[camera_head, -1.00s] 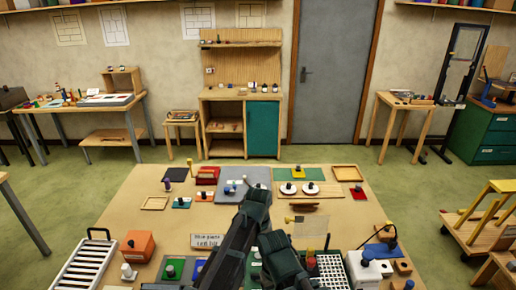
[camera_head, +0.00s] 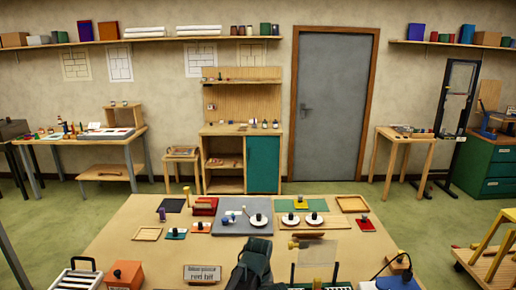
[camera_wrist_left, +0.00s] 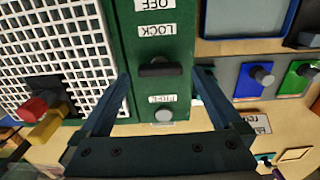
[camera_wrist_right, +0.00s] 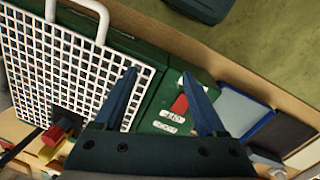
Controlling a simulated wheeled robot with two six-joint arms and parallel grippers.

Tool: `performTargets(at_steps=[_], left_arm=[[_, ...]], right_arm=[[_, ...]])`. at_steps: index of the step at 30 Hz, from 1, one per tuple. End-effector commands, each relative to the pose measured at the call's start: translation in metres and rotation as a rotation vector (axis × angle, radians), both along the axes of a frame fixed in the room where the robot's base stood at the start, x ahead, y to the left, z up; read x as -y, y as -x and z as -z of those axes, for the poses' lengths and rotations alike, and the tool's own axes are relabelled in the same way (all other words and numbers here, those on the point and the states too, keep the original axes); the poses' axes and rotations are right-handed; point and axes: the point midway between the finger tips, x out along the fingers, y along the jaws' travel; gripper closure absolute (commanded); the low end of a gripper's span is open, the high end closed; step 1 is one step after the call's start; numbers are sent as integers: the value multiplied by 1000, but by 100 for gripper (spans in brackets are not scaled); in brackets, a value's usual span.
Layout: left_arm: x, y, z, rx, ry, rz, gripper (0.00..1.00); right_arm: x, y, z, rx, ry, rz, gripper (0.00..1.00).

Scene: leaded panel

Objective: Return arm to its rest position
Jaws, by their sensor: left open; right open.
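My left gripper (camera_wrist_left: 164,74) is open and empty in the left wrist view. Its fingers are spread over a green panel (camera_wrist_left: 143,35) with labels reading OFF and LOCK, a black knob (camera_wrist_left: 160,69) and a grey knob. My right gripper (camera_wrist_right: 160,73) is open and empty in the right wrist view. Its fingers point toward a green box (camera_wrist_right: 155,100) with a red lever (camera_wrist_right: 180,104), beside a white grid (camera_wrist_right: 70,65). In the head view, one dark arm part (camera_head: 252,265) of mine shows at the bottom centre; fingertips are not visible there, and I cannot tell which arm it is.
A yellow-handled cart (camera_head: 485,255) stands at the right. Green floor is free behind the table.

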Motion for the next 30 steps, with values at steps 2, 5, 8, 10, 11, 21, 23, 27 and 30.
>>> performTargets(at_steps=[2,5,8,10,11,21,23,27,30], left_arm=[[0,0,11,0,0,0,0],[0,0,14,0,0,0,0],[0,0,14,0,0,0,0],[0,0,13,0,0,0,0],[0,0,13,0,0,0,0],[0,0,-1,0,0,0,0],[0,0,-8,0,0,0,0],[0,0,-27,0,0,0,0],[0,0,-40,0,0,0,0]], right_arm=[[0,0,11,0,1,-2,27],[0,0,14,0,1,-3,27],[0,0,14,0,1,-4,27],[0,0,13,0,1,-4,27],[0,0,13,0,1,-4,27],[0,0,-1,0,0,-1,27],[0,0,-8,0,0,0,27],[0,0,-27,0,-1,4,27],[0,0,-40,0,-1,7,27]])
